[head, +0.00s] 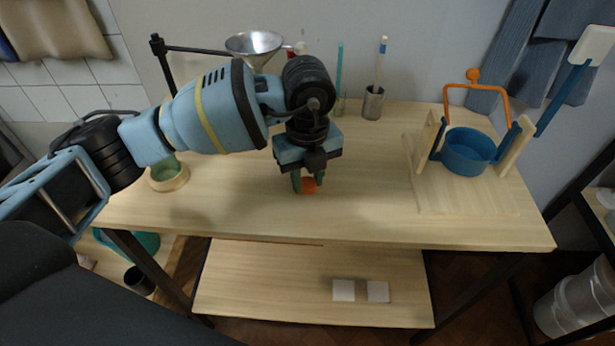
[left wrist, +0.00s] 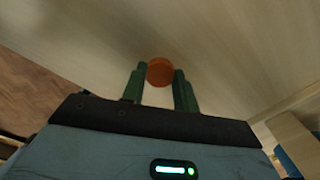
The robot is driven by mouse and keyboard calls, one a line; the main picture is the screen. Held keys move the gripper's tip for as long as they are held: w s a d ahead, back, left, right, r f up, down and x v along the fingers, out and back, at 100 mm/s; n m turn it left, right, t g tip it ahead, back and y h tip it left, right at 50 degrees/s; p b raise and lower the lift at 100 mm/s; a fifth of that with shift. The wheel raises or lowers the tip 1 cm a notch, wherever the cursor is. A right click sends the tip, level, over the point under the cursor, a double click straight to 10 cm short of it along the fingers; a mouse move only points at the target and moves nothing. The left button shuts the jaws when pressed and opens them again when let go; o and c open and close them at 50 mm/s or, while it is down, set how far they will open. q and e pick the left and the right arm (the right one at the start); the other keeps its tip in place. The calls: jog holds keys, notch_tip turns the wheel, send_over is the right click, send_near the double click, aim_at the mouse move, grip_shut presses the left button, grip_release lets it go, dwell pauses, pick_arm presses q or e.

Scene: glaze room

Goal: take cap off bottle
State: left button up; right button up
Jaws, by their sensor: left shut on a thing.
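My left gripper (head: 309,184) is over the front middle of the wooden table, pointing down, its green fingers shut on a small orange cap (head: 309,186). In the left wrist view the cap (left wrist: 160,72) is a round orange disc between the fingertips (left wrist: 160,78), with pale wood behind it. I see no bottle body under the cap; I cannot tell whether one is hidden below it. My right gripper is not in view.
A metal cup (head: 373,104) with a brush and a stand with a metal funnel (head: 254,42) are at the back. Two white tiles lie on the lower shelf (head: 270,280).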

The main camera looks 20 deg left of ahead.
aim_at(308, 183)
pick_arm(q)
jog(key=shift+f, duration=0.3)
jog(key=shift+f, duration=0.15)
jog(key=o, duration=1.1)
notch_tip(308, 183, up, 12)
jog(key=shift+r, duration=0.15)
